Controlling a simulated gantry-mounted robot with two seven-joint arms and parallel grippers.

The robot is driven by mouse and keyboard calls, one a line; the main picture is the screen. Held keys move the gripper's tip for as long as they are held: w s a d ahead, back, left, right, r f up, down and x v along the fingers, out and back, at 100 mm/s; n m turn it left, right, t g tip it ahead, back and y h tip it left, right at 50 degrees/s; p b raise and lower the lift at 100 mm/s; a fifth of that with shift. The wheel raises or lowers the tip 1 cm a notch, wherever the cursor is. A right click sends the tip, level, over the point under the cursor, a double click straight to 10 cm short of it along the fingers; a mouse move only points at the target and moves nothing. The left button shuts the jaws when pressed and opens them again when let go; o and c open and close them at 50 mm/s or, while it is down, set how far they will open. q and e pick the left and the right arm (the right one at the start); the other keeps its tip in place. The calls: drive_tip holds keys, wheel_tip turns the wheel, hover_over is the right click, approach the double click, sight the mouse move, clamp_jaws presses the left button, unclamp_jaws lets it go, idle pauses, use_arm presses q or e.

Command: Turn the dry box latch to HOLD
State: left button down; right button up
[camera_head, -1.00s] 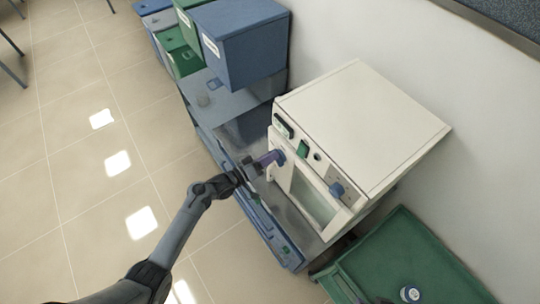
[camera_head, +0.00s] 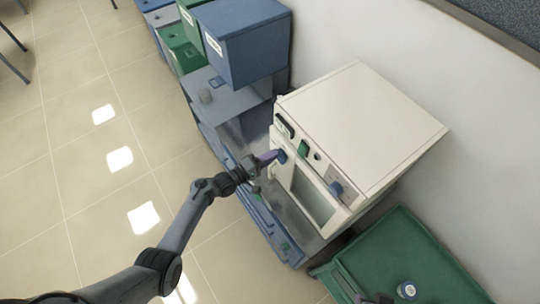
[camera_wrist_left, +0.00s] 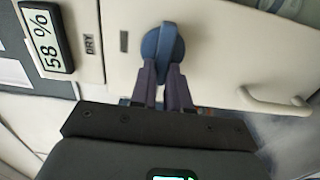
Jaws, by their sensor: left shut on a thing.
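The cream dry box (camera_head: 365,125) stands on the bench with its front facing left and down in the head view. Its latch is a round blue knob (camera_head: 282,156) with a raised grip, near the front's upper left; it also shows in the wrist view (camera_wrist_left: 163,40). My left gripper (camera_head: 270,158) reaches it from the left. In the wrist view its two purple fingers (camera_wrist_left: 163,72) are shut on the knob's grip, one on each side. A DRY label (camera_wrist_left: 90,44) stands left of the knob there. No HOLD label is readable.
A display (camera_wrist_left: 46,36) reads 58 %. A handle (camera_wrist_left: 275,103) sticks out right of the knob in the wrist view. Blue and green bins (camera_head: 243,45) stand behind; a green tray (camera_head: 425,255) is at lower right.

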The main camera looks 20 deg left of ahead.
idle(0.3)
use_arm(q)
drive_tip(key=c, duration=1.1)
unclamp_jaws()
drive_tip(key=v, duration=1.1)
drive_tip(key=shift+w+d, duration=0.1)
